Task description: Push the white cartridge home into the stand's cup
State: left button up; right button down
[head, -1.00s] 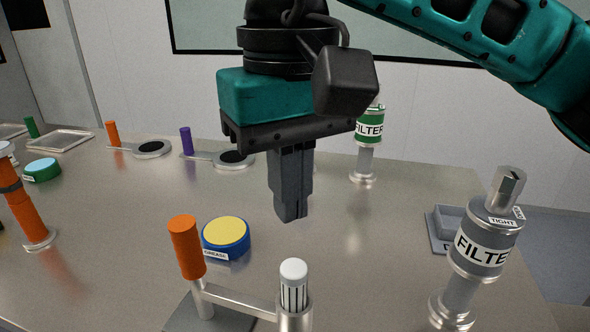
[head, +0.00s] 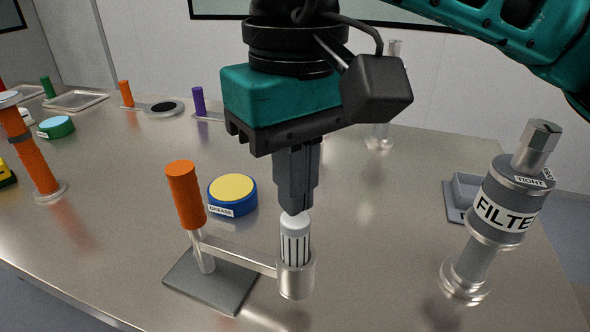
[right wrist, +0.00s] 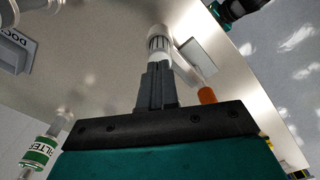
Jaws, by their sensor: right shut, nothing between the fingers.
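The white cartridge (head: 295,238) stands upright in the metal cup (head: 296,278) of the stand, with its white cap and dark-slotted body showing above the rim. The stand has a grey base plate (head: 208,285) and a post with an orange handle (head: 185,195). My right gripper (head: 294,210) is shut and empty, pointing down, with its tips at the cartridge's top; I cannot tell if they touch. In the right wrist view the cartridge (right wrist: 158,42) shows just beyond the fingertips (right wrist: 157,66). My left gripper is not in view.
A blue grease tin with yellow lid (head: 232,195) sits behind the stand. A grey filter housing (head: 500,215) stands at the right, near a grey dock (head: 465,192). An orange column (head: 30,150) stands at the left. The table front is clear.

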jog(key=shift+f, duration=0.4)
jog(key=shift+f, duration=0.15)
